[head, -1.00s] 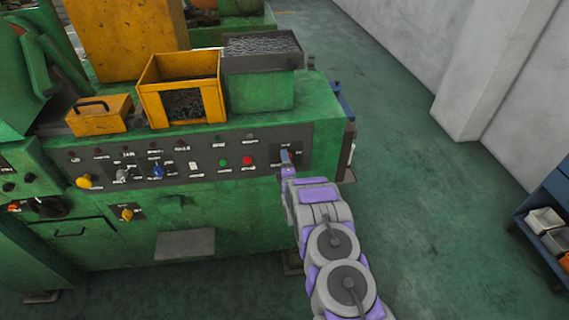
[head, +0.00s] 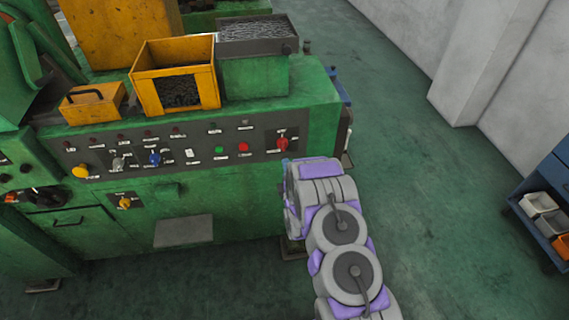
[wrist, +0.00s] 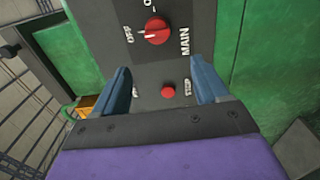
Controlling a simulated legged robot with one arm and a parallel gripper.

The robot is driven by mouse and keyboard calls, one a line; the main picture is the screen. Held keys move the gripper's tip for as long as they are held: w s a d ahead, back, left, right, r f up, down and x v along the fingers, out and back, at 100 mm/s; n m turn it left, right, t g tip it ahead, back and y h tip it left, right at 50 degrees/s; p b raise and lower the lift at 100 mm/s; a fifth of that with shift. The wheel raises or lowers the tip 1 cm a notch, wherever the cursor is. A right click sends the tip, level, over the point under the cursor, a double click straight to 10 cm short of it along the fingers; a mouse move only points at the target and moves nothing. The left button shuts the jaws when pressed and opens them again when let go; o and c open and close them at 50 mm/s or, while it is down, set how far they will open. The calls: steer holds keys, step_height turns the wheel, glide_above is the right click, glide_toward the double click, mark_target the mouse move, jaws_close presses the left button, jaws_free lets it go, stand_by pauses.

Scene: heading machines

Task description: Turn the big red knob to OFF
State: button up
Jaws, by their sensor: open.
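The big red knob (head: 282,144) is at the right end of the grey control panel (head: 190,154) on the green machine. In the head view my arm covers most of the gripper, just below the knob.
A small red button (wrist: 168,92) shows between my fingers, near the knob; it also shows in the head view (head: 243,147). A green button (head: 219,149) and blue and yellow knobs sit further left. Yellow bins (head: 150,95) stand on top.

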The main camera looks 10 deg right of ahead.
steer(key=shift+s, duration=2.3)
steer(key=s+r+m+g+b, duration=0.4)
steer(key=s+r+m+g, duration=0.45)
steer(key=r+g, duration=0.2)
steer(key=s+r+m+g+b, duration=0.2)
steer(key=s+r+m+g, duration=0.2)
steer(key=s, duration=1.6)
steer(key=s+d+r+m+g+b, duration=0.1)
steer(key=s+r+m+g, duration=0.4)
steer(key=s, duration=1.4)
step_height(320, 180, up, 2)
steer(key=shift+s+r+m+b, duration=0.2)
steer(key=shift+s+m+b, duration=0.15)
steer(key=shift+b, duration=0.1)
